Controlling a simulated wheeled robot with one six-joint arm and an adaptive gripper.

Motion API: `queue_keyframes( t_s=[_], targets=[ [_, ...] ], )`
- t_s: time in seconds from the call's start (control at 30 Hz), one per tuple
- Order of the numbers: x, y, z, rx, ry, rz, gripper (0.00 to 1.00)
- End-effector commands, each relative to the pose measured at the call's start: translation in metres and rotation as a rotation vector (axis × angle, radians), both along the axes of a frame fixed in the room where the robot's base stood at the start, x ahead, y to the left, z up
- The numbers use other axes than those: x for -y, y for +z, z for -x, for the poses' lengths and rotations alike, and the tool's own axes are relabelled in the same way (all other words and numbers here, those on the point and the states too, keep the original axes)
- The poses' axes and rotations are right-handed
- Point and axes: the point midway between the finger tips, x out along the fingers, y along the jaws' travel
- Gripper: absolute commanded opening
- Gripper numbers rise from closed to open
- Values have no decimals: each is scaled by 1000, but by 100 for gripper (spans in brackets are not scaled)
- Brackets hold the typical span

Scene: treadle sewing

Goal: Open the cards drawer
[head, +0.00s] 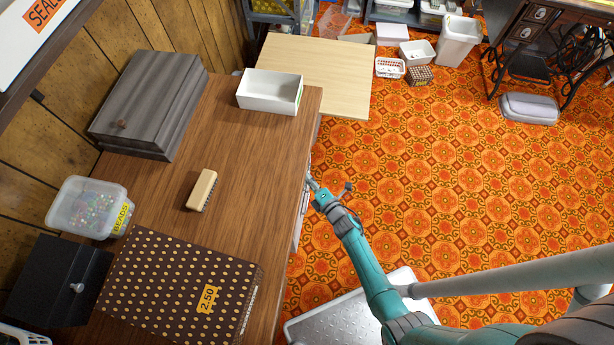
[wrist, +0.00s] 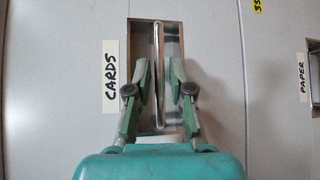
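The cards drawer (wrist: 118,150) has a pale grey front with a white label (wrist: 110,77) reading CARDS, turned sideways in the wrist view. Its upright-looking metal handle (wrist: 158,45) sits in a recessed metal plate beside the label. My gripper (wrist: 159,72) has one finger on each side of the handle, with gaps showing between fingers and handle. The fingers look parted, not closed on it. In the head view my gripper (head: 313,184) is at the front side of the brown wooden cabinet (head: 245,150); the drawer front is mostly hidden there by the top edge.
A PAPER label (wrist: 302,77) and another handle (wrist: 315,75) are at the right of the wrist view. On the cabinet stand a dotted box (head: 180,285), a white open box (head: 268,92) and a cream block (head: 201,190). Orange patterned floor (head: 440,180) lies clear to the right.

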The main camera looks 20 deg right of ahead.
Motion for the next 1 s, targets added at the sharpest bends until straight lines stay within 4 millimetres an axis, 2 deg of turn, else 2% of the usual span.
queue_keyframes(
  t_s=[0.2,0.47,0.53,0.57,1.0],
  targets=[
    [-2,-1,-11,0,0,-1,21],
    [-2,-1,-11,0,-1,-1,21],
    [-2,-1,-11,0,-1,-1,4],
    [-2,-1,-11,0,-1,-1,0],
    [-2,-2,-11,0,-1,-1,0]
  ],
)
